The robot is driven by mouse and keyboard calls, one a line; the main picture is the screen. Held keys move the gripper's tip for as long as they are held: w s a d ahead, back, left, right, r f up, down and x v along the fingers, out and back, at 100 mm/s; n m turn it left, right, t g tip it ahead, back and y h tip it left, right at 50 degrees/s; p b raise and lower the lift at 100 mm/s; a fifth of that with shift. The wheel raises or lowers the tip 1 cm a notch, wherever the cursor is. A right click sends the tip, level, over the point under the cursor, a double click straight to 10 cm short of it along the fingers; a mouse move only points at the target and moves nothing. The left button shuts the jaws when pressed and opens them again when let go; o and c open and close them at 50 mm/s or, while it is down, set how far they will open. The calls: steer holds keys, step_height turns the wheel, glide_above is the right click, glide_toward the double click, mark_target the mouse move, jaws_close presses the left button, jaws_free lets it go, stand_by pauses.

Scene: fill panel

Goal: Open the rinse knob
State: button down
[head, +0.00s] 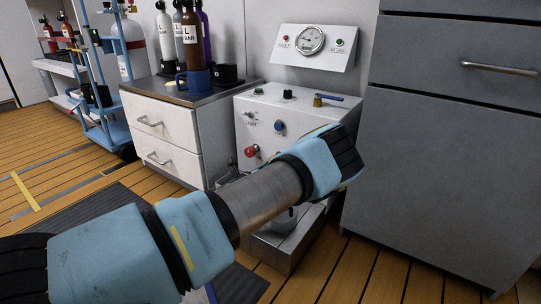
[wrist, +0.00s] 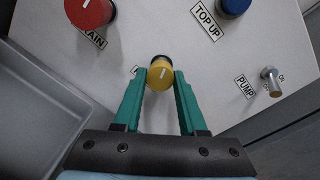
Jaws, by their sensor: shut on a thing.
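In the wrist view a yellow knob (wrist: 161,74) with a white pointer line sits on the white panel face. My gripper (wrist: 160,80) has its green fingers on either side of the knob, shut on it. The knob's label is mostly hidden behind the left finger, so I cannot read it. In the head view my arm hides the yellow knob and the gripper.
Close by are a red knob (wrist: 90,8), a blue knob (wrist: 234,5) labelled TOP UP and a PUMP toggle (wrist: 271,82). A grey cabinet (head: 440,150) stands right of the panel (head: 305,105). A white drawer unit (head: 165,140) stands left.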

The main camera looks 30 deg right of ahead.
steer(key=shift+w+a+n+g+h+p, duration=0.1)
steer(key=shift+n+g+h+p, duration=0.25)
steer(key=shift+n+p, duration=5)
steer(key=shift+n+g+h+p, duration=0.3)
steer(key=shift+n+p, duration=2.15)
steer(key=shift+n, duration=5.7)
steer(key=shift+c, duration=2.4)
jaws_free()
steer(key=p+v, duration=0.3)
steer(key=v, duration=0.7)
steer(key=shift+a+r, duration=0.2)
steer(key=shift+a, duration=0.15)
